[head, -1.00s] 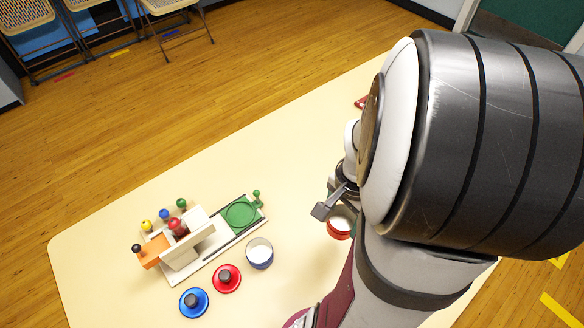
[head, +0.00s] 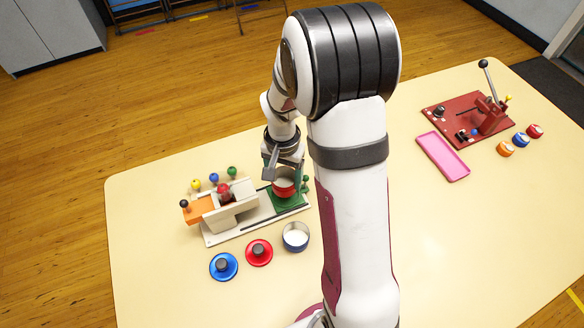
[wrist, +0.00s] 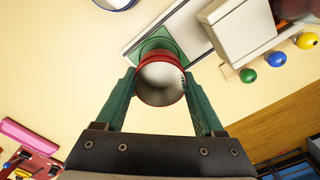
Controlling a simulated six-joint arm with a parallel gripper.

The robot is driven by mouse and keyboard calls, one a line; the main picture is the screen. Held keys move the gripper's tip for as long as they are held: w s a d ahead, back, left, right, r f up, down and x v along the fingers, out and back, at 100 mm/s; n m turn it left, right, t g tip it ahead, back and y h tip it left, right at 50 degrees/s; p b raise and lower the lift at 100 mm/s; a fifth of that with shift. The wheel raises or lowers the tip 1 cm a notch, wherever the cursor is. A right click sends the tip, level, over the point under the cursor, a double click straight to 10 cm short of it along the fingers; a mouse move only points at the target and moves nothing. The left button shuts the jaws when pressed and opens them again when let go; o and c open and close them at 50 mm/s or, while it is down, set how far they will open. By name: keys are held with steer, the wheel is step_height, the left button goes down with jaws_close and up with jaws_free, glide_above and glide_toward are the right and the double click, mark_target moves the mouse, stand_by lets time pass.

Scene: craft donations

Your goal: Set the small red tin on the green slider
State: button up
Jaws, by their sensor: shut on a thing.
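The small red tin (head: 284,190) is upright, open-topped and pale inside. My gripper (head: 283,180) is shut on its sides. In the wrist view the tin (wrist: 161,98) sits between the two green fingers of my gripper (wrist: 159,82). The green slider (head: 292,204) is at the right end of the pale wooden device, and the tin is over it. The slider also shows behind the tin in the wrist view (wrist: 155,44). The tin hides much of the slider, and I cannot tell whether they touch.
The device's pale block (head: 232,212) and orange slider (head: 203,207) stand left of the tin. A blue tin (head: 296,238), red lid (head: 259,252) and blue lid (head: 223,266) lie in front. A pink tray (head: 442,156) and red press (head: 485,118) are far right.

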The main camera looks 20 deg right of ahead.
steer(key=shift+f, duration=1.3)
steer(key=shift+f, duration=0.6)
steer(key=o, duration=1.1)
step_height(320, 180, up, 11)
stand_by(0.5)
